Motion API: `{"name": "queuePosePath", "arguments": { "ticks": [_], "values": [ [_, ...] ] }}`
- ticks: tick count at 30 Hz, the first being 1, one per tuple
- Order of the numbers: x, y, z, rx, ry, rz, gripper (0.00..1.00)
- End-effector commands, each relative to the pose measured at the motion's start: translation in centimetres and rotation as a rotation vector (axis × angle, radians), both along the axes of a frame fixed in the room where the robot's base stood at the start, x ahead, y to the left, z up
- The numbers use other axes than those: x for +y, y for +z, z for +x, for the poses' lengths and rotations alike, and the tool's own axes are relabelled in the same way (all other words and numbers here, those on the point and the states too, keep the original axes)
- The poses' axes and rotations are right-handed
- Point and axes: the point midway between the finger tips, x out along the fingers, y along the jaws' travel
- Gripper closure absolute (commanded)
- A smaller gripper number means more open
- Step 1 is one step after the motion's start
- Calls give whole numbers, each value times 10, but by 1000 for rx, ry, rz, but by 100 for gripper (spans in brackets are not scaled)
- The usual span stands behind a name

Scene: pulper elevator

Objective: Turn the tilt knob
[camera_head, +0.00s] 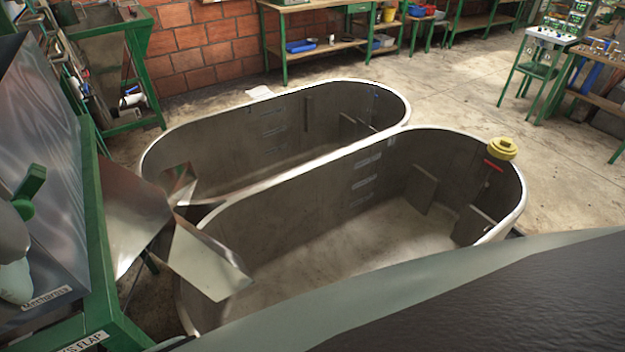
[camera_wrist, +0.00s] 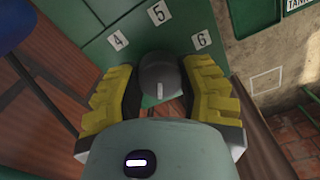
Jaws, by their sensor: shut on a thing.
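The knob (camera_wrist: 158,72) is a dark grey round dial with a short white mark. It sits on a green panel (camera_wrist: 90,62) in the wrist view. Number labels 4 (camera_wrist: 118,41), 5 (camera_wrist: 159,12) and 6 (camera_wrist: 202,40) arc around its top. The white mark is roughly in line with the 5. My gripper (camera_wrist: 160,86) has yellow ridged fingers, one on each side of the knob, and is shut on it. I cannot make out the knob or my gripper's fingers in the head view.
Two long oval tanks (camera_head: 240,189) stand side by side on the concrete floor. A yellow object (camera_head: 502,148) sits on the near tank's right rim. Metal flaps (camera_head: 205,262) reach over the tanks' left end. A green-framed machine (camera_head: 95,225) stands at left. Workbenches line the back.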

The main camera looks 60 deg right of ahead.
Motion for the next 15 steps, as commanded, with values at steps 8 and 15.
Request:
{"name": "queuePosePath", "arguments": {
  "ticks": [8, 15],
  "values": [
    [-1, -1, 2, -3, -5, 1, 53],
    [-1, 0, 2, -1, -4, 1, 28]
  ]
}}
